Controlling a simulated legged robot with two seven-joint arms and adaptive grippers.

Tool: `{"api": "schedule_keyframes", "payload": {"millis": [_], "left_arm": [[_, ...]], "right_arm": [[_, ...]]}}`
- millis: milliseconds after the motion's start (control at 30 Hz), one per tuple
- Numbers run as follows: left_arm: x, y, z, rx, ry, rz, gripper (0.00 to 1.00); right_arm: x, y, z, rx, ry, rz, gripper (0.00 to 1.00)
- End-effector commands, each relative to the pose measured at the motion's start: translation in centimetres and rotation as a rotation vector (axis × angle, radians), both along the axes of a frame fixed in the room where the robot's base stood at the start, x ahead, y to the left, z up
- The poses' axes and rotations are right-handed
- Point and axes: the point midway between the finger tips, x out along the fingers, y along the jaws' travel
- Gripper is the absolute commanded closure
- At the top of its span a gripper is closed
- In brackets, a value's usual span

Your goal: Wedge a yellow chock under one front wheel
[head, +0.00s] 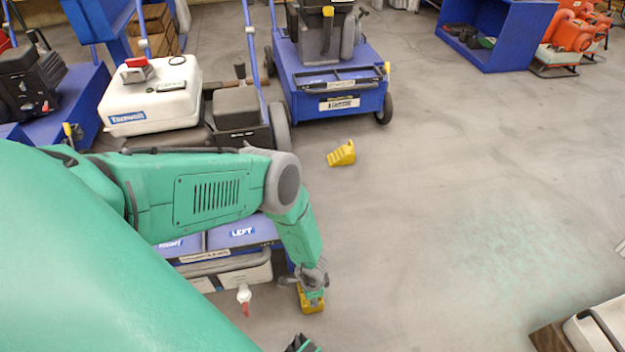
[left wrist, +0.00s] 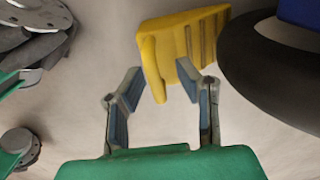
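My left gripper (head: 314,290) reaches down over this chock. Its fingers (left wrist: 160,72) are apart, with the chock's near corner between and beyond the tips; contact is unclear. A second yellow chock (head: 342,154) lies on open floor. My right gripper cannot be made out with certainty.
Another blue machine (head: 330,85) with black wheels stands behind the second chock. A white tank (head: 150,95) sits at left. A blue open cabinet (head: 497,35) and orange equipment (head: 570,35) are at back right. The floor at centre right is clear.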

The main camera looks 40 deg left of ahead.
Motion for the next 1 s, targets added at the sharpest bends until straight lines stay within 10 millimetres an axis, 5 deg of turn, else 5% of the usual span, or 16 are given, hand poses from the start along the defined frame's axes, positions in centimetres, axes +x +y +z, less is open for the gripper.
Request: {"api": "schedule_keyframes", "payload": {"millis": [1000], "left_arm": [[0.2,0.0,11.7,0.0,-0.001,0.0,0.71]], "right_arm": [[0.0,0.0,0.0,0.0,0.0,0.0,0.6]]}}
